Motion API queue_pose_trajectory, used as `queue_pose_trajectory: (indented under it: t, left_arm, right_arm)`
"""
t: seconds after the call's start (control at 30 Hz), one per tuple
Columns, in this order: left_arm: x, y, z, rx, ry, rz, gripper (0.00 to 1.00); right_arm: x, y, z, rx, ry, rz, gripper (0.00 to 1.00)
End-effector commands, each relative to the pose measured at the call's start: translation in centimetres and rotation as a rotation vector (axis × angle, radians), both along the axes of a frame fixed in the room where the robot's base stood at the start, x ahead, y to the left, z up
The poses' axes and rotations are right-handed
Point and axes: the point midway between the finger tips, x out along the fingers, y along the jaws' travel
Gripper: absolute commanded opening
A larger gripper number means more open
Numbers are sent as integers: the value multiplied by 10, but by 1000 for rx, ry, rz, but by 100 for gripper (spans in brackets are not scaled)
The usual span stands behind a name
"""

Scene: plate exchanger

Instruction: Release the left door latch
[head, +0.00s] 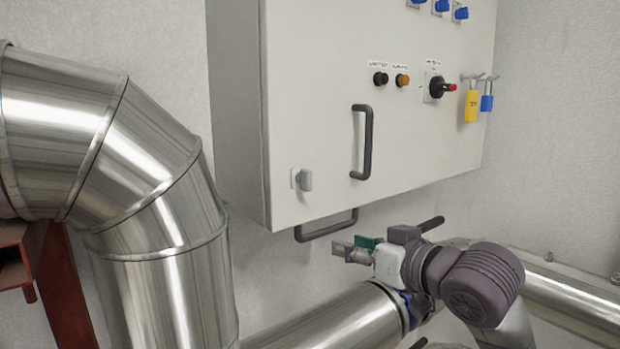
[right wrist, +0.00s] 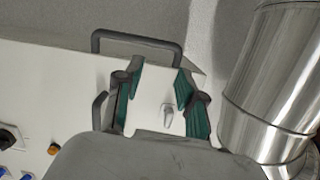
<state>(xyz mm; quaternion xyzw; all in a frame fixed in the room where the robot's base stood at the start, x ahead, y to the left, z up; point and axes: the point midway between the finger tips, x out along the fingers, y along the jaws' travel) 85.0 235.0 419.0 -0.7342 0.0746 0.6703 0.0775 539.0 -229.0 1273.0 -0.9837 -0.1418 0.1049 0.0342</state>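The left door latch (head: 304,179) is a small light-grey turn handle on the lower left corner of the white cabinet door (head: 320,120). It also shows in the right wrist view (right wrist: 168,115), framed between my fingers there. My right gripper (head: 354,247) is below the cabinet's lower edge, lower and to the right of the latch, and apart from it. In the right wrist view its green-padded fingers (right wrist: 160,76) are spread with nothing between them. My left gripper is not in view.
A dark door handle (head: 366,143) stands right of the latch, and another dark handle (head: 327,226) sticks out under the cabinet. Large metal pipes (head: 140,160) fill the left side. Yellow (head: 471,105) and blue (head: 487,102) padlocks hang at the cabinet's right.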

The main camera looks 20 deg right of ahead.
Motion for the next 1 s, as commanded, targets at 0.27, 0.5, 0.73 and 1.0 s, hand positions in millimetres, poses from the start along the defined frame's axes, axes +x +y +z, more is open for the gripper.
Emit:
queue_pose_trajectory:
  t: [0.27, 0.5, 0.73, 1.0]
  left_arm:
    - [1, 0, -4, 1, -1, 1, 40]
    - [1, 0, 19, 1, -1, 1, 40]
    - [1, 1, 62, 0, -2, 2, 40]
    - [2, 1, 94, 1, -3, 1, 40]
  right_arm:
    - [-69, 11, 105, -31, -211, 59, 39]
    - [-65, 14, 115, -30, -214, 67, 39]
    - [-52, 19, 117, -26, -210, 67, 39]
    - [-27, 28, 112, -26, -215, 63, 39]
